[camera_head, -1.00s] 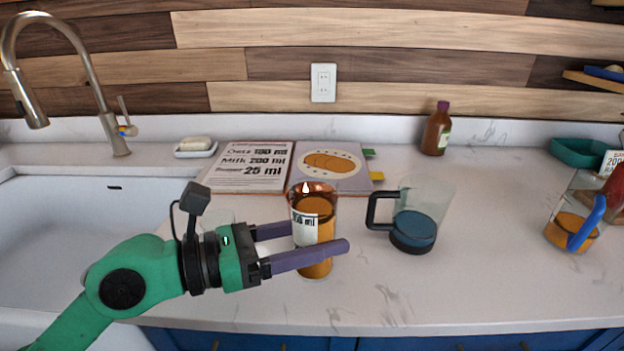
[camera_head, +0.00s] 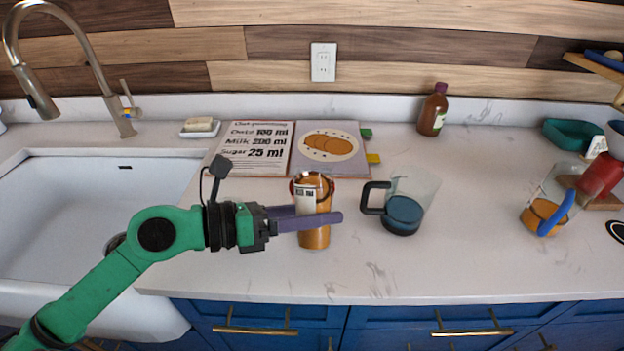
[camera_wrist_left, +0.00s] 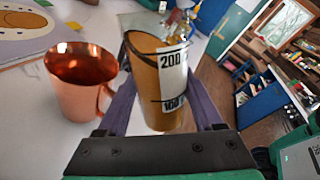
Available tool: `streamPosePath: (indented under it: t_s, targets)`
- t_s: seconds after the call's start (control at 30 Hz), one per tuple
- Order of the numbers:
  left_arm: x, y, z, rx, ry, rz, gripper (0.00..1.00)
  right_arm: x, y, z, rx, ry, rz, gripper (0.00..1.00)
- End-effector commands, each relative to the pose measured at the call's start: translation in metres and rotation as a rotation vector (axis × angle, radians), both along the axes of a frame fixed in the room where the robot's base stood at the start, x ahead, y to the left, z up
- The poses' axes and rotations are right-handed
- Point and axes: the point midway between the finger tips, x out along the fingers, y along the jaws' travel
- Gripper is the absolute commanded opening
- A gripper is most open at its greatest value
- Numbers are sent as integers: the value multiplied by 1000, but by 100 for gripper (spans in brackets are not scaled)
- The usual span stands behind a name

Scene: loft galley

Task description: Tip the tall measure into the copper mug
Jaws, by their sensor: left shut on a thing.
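The tall measure (camera_head: 314,235) is a clear glass cylinder with amber contents and a white printed label. My left gripper (camera_head: 310,219) is shut on it, one finger on each side, and it looks close to upright. In the left wrist view the measure (camera_wrist_left: 160,85) stands between the fingers (camera_wrist_left: 163,115), its 200 and 100 marks showing. I cannot tell whether its base touches the counter. The copper mug (camera_wrist_left: 80,85) is beside it in the left wrist view, with its handle toward the measure. In the head view the mug is mostly hidden behind the measure. My right gripper is not in view.
A dark-handled jug (camera_head: 404,215) with blue contents stands just right of the measure. A blue-handled jug (camera_head: 545,215) with amber contents stands farther right. An open recipe book (camera_head: 255,165) lies behind. The sink (camera_head: 60,205) is at left. The counter's front right is clear.

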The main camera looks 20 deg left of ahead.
Motion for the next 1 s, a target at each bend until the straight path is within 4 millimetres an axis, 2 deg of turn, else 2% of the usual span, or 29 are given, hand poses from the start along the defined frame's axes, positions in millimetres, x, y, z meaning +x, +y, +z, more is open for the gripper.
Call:
streamPosePath:
  t_s: [0.57,1.0]
  targets:
    - [4,1,8,-24,73,0,0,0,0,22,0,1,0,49]
    - [4,1,5,-41,131,0,0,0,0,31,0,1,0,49]
